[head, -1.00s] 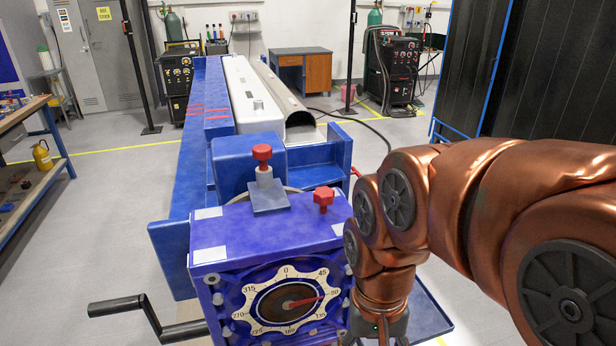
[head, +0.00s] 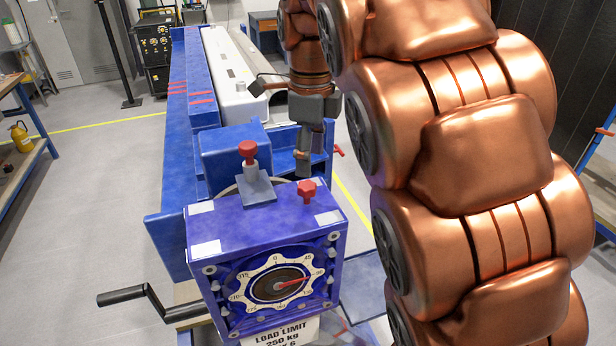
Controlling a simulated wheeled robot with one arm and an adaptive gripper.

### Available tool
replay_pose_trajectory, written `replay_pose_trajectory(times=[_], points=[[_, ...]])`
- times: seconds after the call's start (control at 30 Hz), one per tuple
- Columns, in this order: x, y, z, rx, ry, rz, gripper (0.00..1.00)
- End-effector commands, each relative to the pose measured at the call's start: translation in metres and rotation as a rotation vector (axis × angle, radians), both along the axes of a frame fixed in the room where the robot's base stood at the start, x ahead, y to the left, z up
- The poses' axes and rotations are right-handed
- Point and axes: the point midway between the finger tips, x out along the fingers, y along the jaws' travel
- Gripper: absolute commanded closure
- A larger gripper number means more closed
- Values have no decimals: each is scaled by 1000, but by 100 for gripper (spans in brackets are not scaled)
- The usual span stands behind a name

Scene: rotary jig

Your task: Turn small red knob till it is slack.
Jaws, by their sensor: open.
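A small red star-shaped knob (head: 307,190) sits on the top right of the blue gearbox (head: 240,222). A taller red knob (head: 248,151) stands on a post with a blue plate, left of it. A small red handle (head: 339,150) shows at the right side of the blue frame behind. My gripper (head: 303,168) points down behind the star knob in the picture, over the blue frame, apart from both gearbox knobs. It is open with nothing seen between its fingers. Its depth relative to the red handle is hard to tell.
A numbered dial (head: 277,285) with a red pointer is on the gearbox front, above a load limit plate (head: 281,331). A crank handle (head: 135,296) sticks out left. A white beam (head: 232,75) lies on the long blue bed (head: 188,110).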

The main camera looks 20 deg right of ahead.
Motion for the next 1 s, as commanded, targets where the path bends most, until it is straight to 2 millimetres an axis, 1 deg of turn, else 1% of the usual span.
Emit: replay_pose_trajectory(times=[0.03, 0.17, 0.37, 0.67, 1.0], points=[[5, 0, 4, -2, -5, -39, 34], [10, 2, 8, -4, -4, -110, 34], [12, 2, 4, -4, -6, -128, 34], [11, 3, -19, -4, -4, -125, 34], [12, 3, -50, -2, -3, -126, 34]])
